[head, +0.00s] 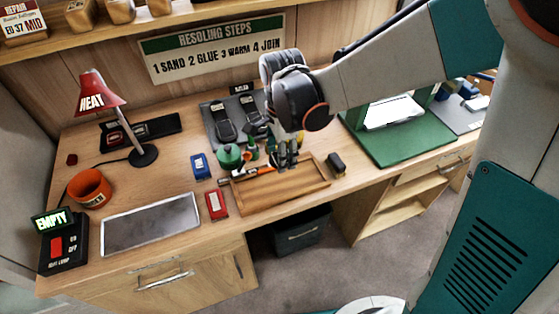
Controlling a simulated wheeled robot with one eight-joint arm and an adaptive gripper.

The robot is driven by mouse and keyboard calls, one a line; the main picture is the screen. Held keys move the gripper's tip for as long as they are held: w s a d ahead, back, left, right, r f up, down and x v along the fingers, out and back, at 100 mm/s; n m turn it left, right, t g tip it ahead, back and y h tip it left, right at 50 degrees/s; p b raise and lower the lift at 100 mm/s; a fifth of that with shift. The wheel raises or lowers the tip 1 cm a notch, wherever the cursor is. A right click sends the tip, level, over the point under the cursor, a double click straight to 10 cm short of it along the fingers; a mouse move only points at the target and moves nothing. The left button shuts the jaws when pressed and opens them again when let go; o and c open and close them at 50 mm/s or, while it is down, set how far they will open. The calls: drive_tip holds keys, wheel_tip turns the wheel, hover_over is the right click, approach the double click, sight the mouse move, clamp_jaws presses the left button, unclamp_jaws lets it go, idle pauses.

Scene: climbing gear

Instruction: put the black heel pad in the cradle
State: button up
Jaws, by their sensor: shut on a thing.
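My gripper (288,161) points down over the back edge of the wooden tray (318,187). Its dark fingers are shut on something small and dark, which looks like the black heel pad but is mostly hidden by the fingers. A separate small black block (336,163) lies on the bench just right of the tray. I cannot surely pick out the cradle. A grey board (212,112) with black shoe-shaped pieces (224,124) lies behind the gripper, partly covered by my arm. Green parts (229,156) stand left of the gripper.
An orange-and-black tool (238,176) lies at the tray's back left. Blue (200,166) and red (216,204) boxes stand left of it. A red lamp (100,93), orange cup (90,188), bare grey plate (150,224) and green stand (400,145) are farther out.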

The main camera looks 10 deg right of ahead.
sight(281, 183)
wheel_tip(281, 183, down, 10)
drive_tip(key=b, duration=0.6)
drive_tip(key=shift+f, duration=0.1)
drive_tip(key=shift+f+b, duration=0.15)
drive_tip(key=shift+b, duration=0.2)
drive_tip(key=o, duration=0.8)
drive_tip(key=shift+c, duration=0.2)
drive_tip(key=shift+r, duration=0.2)
wheel_tip(281, 183, up, 12)
drive_tip(key=p, duration=0.9)
